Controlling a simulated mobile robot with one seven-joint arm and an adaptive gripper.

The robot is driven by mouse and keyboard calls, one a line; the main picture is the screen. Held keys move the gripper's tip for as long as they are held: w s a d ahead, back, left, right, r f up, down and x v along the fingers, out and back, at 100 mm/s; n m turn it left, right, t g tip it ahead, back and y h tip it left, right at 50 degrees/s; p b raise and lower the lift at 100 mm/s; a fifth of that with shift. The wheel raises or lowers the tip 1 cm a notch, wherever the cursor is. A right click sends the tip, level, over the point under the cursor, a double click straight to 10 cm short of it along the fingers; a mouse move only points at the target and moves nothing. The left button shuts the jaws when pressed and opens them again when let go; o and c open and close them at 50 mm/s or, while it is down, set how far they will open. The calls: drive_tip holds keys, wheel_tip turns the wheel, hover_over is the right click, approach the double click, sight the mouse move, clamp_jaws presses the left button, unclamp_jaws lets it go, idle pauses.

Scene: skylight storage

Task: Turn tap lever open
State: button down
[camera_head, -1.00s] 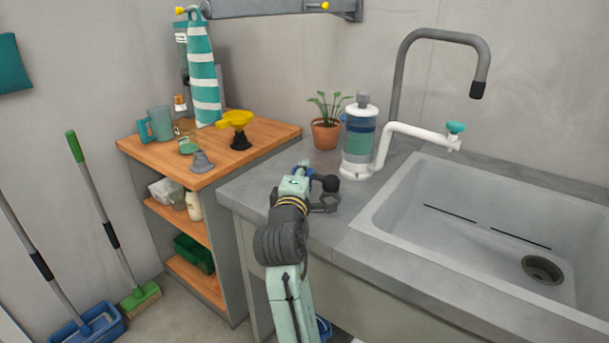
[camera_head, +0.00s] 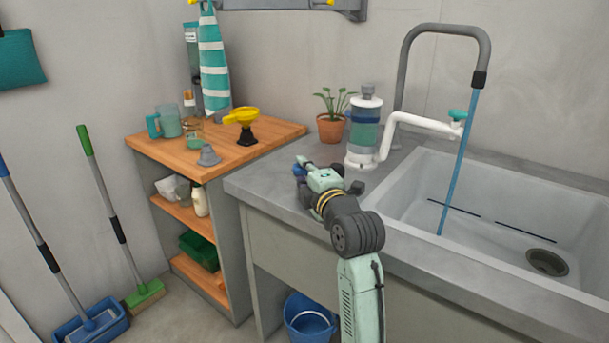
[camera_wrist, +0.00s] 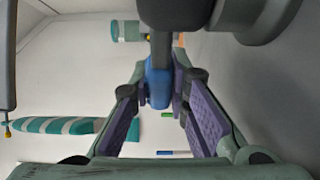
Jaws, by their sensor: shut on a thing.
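In the head view only a bit of blue (camera_head: 299,171) shows at the fingertips; the rest is hidden. The grey curved tap spout (camera_head: 440,32) stands behind the sink (camera_head: 420,190).
A white-and-teal filter canister (camera_head: 364,130) with a white arm and teal knob (camera_head: 458,115) stands behind my gripper, beside a potted plant (camera_head: 331,127). A wooden shelf (camera_head: 240,150) is at left. A blue bucket (camera_head: 311,319) stands below the counter.

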drive_tip(key=shift+s+r+y, duration=0.1)
drive_tip(key=shift+y, duration=0.2)
drive_tip(key=c, duration=1.5)
unclamp_jaws()
drive_tip(key=v, duration=1)
drive_tip(key=shift+s+d, duration=0.2)
drive_tip(key=shift+s, duration=0.05)
drive_tip(key=shift+s+d, duration=0.2)
drive_tip(key=shift+s, duration=0.45)
drive_tip(key=shift+c, duration=0.5)
